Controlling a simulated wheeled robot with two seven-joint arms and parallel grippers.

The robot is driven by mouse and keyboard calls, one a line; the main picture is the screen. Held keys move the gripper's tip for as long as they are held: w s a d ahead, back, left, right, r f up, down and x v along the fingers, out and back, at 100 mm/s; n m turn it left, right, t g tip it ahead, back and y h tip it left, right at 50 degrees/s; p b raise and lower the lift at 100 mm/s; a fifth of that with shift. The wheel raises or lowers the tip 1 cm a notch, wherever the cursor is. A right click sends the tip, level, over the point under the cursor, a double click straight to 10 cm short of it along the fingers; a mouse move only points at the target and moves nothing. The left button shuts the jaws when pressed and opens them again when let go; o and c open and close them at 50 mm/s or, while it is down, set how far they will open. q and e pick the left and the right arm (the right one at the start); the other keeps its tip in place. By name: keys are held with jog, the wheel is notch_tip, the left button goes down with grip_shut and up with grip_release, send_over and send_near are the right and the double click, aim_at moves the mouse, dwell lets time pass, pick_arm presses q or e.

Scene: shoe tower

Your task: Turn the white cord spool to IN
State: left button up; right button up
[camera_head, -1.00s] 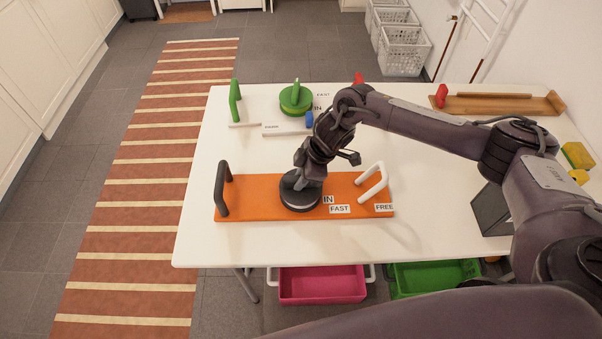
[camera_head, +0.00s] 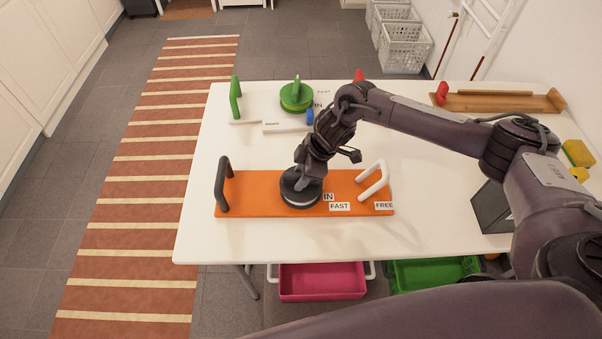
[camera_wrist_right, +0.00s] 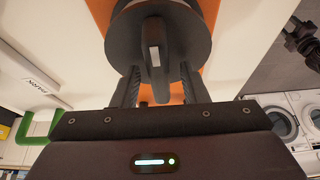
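A black round spool dial (camera_head: 301,199) with a raised grip bar sits on an orange board (camera_head: 255,206). The board has a black handle (camera_head: 223,184) at left, a white handle (camera_head: 374,181) at right, and labels IN, FAST and FREE right of the dial. My right gripper (camera_wrist_right: 161,84) is over this dial, its fingers open on either side of the grip bar (camera_wrist_right: 154,50), with gaps visible. The bar has a white mark. A green dial (camera_head: 297,100) sits on a white board (camera_head: 276,127) behind, with labels including IN and FAST. My left gripper is out of view.
A green handle (camera_head: 235,101) and a blue piece (camera_head: 309,116) stand by the white board. A wooden tray (camera_head: 497,103) is at the back right, a dark grey box (camera_head: 491,211) at the right. The white table (camera_head: 205,240) is bare along its front left.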

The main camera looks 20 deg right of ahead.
jog(key=b+v, duration=0.1)
jog(key=v, duration=0.6)
jog(key=shift+d+r, duration=0.1)
jog(key=shift+r, duration=0.25)
